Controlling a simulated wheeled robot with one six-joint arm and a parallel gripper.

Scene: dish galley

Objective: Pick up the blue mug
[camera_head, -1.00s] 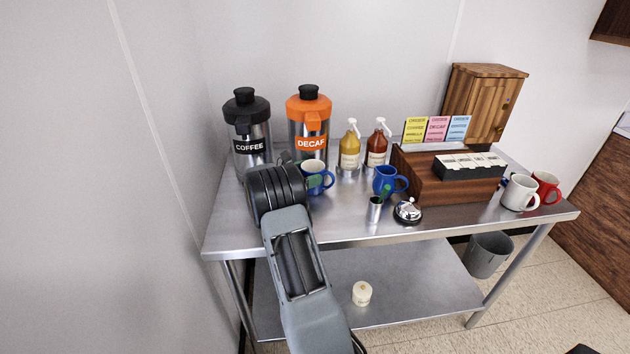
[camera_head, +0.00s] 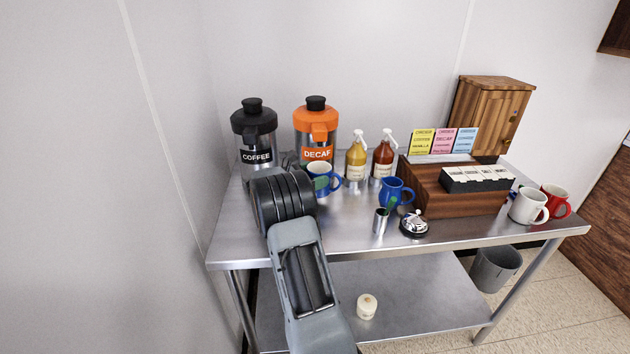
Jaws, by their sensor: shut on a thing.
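The blue mug (camera_head: 333,183), with a pale inside, is upright at the left part of the steel table, in front of the orange-topped decaf dispenser. My gripper (camera_head: 318,184) is at the mug's left side, shut on it. A green finger part shows against the mug; my black wrist hides the rest of the gripper and the mug's left side. The mug's handle points right. I cannot tell clearly whether its base is clear of the table.
Behind stand the coffee dispenser (camera_head: 255,135) and decaf dispenser (camera_head: 317,130). Two syrup bottles (camera_head: 356,160) are close right of the mug. The table's front middle is bare.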

